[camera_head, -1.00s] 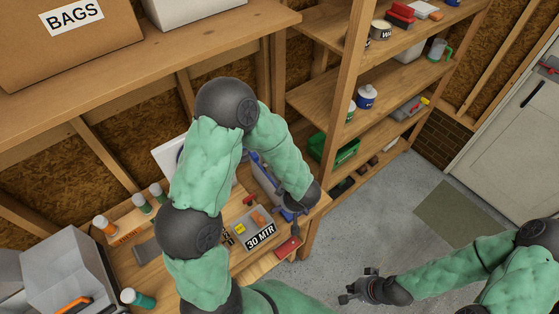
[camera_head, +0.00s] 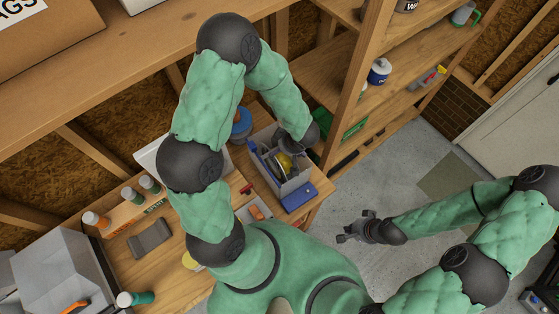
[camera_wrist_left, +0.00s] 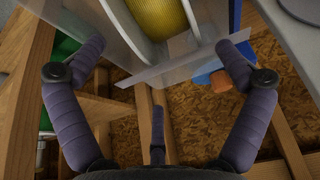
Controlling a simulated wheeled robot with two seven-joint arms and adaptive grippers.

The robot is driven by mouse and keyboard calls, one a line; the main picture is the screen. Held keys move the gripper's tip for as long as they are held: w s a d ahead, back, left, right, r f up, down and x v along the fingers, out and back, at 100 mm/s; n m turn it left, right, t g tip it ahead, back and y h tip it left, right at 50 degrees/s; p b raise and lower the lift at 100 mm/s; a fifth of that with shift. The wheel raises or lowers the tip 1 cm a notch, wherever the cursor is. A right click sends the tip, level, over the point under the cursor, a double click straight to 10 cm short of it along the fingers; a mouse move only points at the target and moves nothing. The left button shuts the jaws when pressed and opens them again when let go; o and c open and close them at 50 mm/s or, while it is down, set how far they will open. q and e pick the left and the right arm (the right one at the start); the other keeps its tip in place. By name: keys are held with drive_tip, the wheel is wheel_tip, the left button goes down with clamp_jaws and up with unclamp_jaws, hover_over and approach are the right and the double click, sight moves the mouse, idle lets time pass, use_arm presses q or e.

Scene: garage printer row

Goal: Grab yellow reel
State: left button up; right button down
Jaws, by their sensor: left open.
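The yellow reel (camera_head: 284,163) is in a grey bin (camera_head: 297,184) at the right end of the bench. In the left wrist view the reel (camera_wrist_left: 155,18) has yellow winding between pale flanges, cut by the top edge, close to the bin's wall (camera_wrist_left: 172,68). My left gripper (camera_head: 287,146) is at the bin, partly hidden by its own wrist.
A blue round item (camera_head: 241,124) stands behind the bin. An orange item (camera_head: 257,212), a dark grey block (camera_head: 150,238) and several capped bottles (camera_head: 132,195) are on the bench. A wooden shelf post (camera_head: 352,95) rises right of the bin. The floor around my right gripper is clear.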

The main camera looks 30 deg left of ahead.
use_arm(q)
drive_tip(key=shift+w+a+f, duration=0.4)
drive_tip(key=shift+w+f, duration=0.05)
drive_tip(key=shift+f, duration=0.3)
drive_tip(key=x, duration=0.3)
drive_tip(key=b+x, duration=0.1)
drive_tip(key=shift+s+f, duration=0.3)
drive_tip(key=shift+f, duration=0.05)
drive_tip(key=shift+w+a+f, duration=0.1)
drive_tip(key=shift+a+f, duration=0.05)
drive_tip(key=shift+c, duration=0.8)
drive_tip(key=c, duration=1.3)
drive_tip(key=shift+c, duration=0.2)
